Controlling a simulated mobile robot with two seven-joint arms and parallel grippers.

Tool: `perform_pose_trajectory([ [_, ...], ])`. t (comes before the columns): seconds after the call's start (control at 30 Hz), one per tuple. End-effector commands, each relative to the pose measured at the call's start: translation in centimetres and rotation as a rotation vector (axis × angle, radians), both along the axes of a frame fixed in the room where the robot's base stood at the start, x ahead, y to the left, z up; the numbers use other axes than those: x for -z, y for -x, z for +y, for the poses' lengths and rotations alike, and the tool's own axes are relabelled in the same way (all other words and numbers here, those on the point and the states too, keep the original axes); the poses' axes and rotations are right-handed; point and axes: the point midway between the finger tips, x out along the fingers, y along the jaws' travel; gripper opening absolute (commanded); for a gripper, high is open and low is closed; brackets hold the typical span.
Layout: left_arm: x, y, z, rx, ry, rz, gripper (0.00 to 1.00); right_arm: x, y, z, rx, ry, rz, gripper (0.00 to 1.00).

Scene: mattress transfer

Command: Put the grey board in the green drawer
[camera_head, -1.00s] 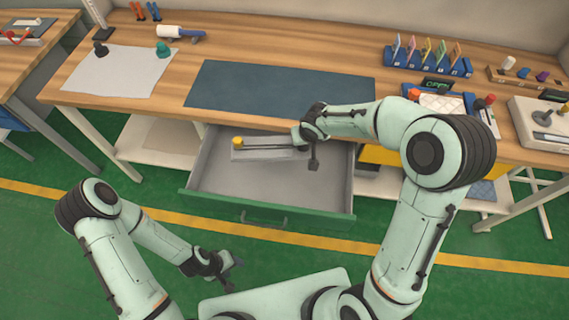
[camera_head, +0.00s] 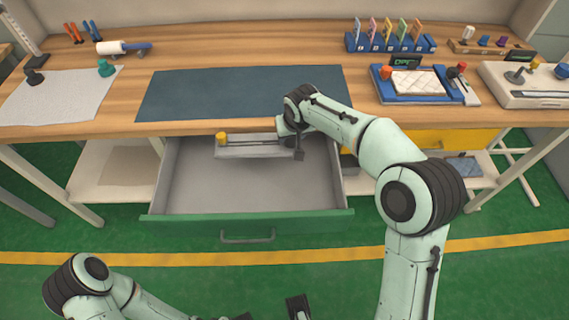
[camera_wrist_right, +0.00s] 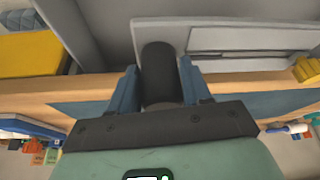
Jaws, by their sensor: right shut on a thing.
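The green drawer (camera_head: 185,225) is pulled out below the workbench, its grey inside open to view. The grey board (camera_head: 255,150) is in the back part of the drawer opening, close to the bench edge, with a yellow knob at its left end. Whether it touches the drawer floor I cannot tell. My right gripper (camera_head: 296,143) is at the board's right end. In the right wrist view its blue fingers (camera_wrist_right: 160,88) are closed around a black cylindrical grip beside the grey board (camera_wrist_right: 250,38). My left gripper is at the bottom edge of the head view, mostly cut off.
The bench top (camera_head: 210,60) carries a dark blue mat (camera_head: 240,92), a blue card rack (camera_head: 390,43), and a blue tray (camera_head: 425,88). A yellow drawer front (camera_head: 440,139) is right of the open drawer. The front of the green drawer is empty.

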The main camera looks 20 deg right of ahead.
Motion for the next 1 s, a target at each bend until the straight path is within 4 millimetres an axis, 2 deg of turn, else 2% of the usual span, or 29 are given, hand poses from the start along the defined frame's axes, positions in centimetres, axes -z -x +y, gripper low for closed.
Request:
perform_pose_trajectory([
  [0.03, 0.3, 0.0, 0.0, 0.0, 0.0, -0.003, 0.53, 1.6, 0.1, 0.0, 0.0, 0.0, 0.002, 0.0],
  [0.1, 0.5, -0.1, 0.0, -0.001, -0.001, -0.006, 0.53, 3.3, 0.1, 0.0, 0.001, 0.0, 0.003, 0.0],
  [0.2, 0.6, -0.2, 0.0, -0.002, -0.002, -0.011, 0.53, 5.3, 0.0, 0.0, 0.0, 0.0, 0.0, 0.0],
  [0.47, 0.8, -0.4, 0.0, -0.004, -0.003, -0.015, 0.53, 7.5, 0.0, 0.0, 0.001, -0.002, -0.002, 0.0],
  [0.7, 1.2, -0.5, 0.0, -0.004, -0.004, -0.021, 0.53, 11.6, 0.0, 0.0, 0.002, -0.001, 0.0, 0.0],
  [0.83, 1.3, -0.6, 0.0, -0.005, -0.004, -0.023, 0.53, 12.6, 0.0, 0.0, 0.0, -0.001, -0.002, 0.0],
  [1.0, 1.2, -0.6, 0.0, -0.005, -0.004, -0.023, 0.53, 12.6, -0.1, 0.0, 0.001, -0.001, -0.004, 0.0],
])
